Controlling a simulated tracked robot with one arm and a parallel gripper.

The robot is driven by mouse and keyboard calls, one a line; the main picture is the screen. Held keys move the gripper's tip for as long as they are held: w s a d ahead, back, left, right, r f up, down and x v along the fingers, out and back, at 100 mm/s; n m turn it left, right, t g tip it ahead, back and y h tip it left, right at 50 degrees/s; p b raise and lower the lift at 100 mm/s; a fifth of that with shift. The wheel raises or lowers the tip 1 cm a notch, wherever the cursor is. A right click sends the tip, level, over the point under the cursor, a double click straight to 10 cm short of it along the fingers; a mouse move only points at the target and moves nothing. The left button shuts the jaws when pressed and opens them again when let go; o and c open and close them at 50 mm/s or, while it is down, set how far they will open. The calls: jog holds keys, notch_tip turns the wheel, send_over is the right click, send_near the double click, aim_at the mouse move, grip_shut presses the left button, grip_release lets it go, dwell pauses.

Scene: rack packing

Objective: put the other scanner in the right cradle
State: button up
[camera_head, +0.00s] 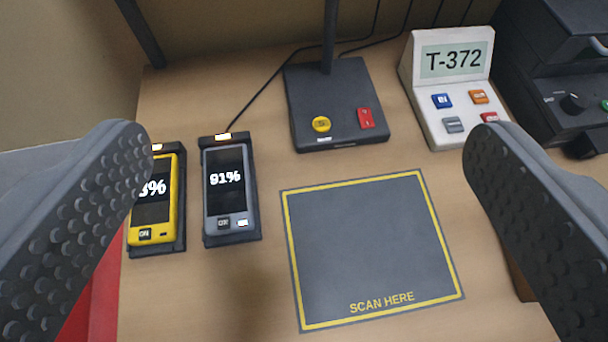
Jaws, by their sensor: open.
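A yellow scanner (172,215) sits in the black left cradle (181,240), its screen partly hidden by my left finger; the visible part reads "3%". A grey scanner (224,200) sits in the black right cradle (252,205); its screen reads "91%". A small light glows at the top of each cradle. My gripper (308,135) is open and empty, its two ridged dark fingers wide apart. The left finger overlaps the yellow scanner's left edge in the picture; I cannot tell the height between them.
A dark mat (370,250) marked "SCAN HERE" lies right of the cradles. Behind it stands a black base (336,90) with a post and two buttons. A white T-372 panel (450,85) and a dark machine (555,75) are at the back right. Something red shows at lower left.

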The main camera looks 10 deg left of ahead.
jog(key=s+d+r, duration=0.2)
jog(key=s+r, duration=0.1)
jog(key=r, duration=0.1)
jog(key=s+d+r+t+h, duration=0.1)
jog(key=s+d+r, duration=0.1)
jog(key=r, duration=0.3)
jog(key=s+d+r+m+t, duration=0.1)
jog(key=s+r, duration=0.3)
jog(key=shift+d+r, duration=0.3)
jog(key=shift+d, duration=0.1)
jog(key=shift+s, duration=0.1)
jog(key=shift+r, duration=0.15)
dwell(0.7)
